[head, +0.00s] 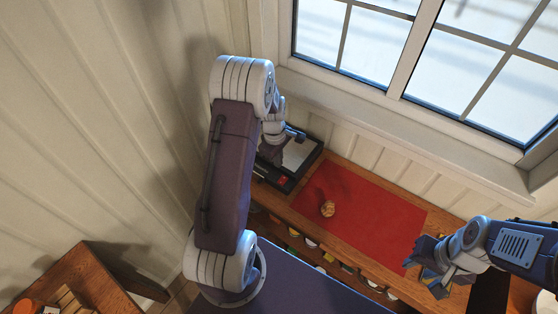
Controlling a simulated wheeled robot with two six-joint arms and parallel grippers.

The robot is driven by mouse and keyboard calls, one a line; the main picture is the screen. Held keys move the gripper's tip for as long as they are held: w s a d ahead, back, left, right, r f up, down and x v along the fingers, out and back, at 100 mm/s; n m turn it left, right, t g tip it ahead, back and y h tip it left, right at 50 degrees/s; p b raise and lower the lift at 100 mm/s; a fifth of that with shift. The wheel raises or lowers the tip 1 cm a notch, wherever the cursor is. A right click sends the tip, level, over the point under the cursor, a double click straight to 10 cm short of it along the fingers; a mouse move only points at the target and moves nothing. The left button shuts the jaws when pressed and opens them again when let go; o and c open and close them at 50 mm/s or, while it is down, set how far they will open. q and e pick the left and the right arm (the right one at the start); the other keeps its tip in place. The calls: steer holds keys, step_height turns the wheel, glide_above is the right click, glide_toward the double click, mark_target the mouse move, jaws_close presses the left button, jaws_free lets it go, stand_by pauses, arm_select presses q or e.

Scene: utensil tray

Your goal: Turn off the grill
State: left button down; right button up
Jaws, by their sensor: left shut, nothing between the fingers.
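The grill (301,157) is a black, flat device with a pale top plate, on the wooden counter against the wall. A small red part, perhaps its switch (283,180), shows on its front edge. I cannot tell whether it is on or off. My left gripper (292,134) is over the back left part of the grill, shut and empty, partly hidden by my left arm. The arm also hides the grill's left side. I cannot tell whether the gripper touches the grill. My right gripper (422,270) is open and empty at the right end of the red mat, far from the grill.
A red mat (375,215) covers the counter right of the grill, with a small round brown item (327,208) on it. A shelf below the counter holds several colourful items (310,243). A window is above. A wooden table (85,275) stands at lower left.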

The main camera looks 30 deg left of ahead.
arm_select(q)
steer(key=w+b, duration=0.2)
steer(key=b, duration=0.7)
steer(key=shift+w+r, duration=0.15)
steer(key=shift+w, duration=0.1)
steer(key=p, duration=0.2)
glide_toward(284, 178)
steer(key=f, duration=0.6)
steer(key=shift+w+d, duration=0.15)
steer(key=shift+w, duration=0.1)
steer(key=shift+f, duration=0.45)
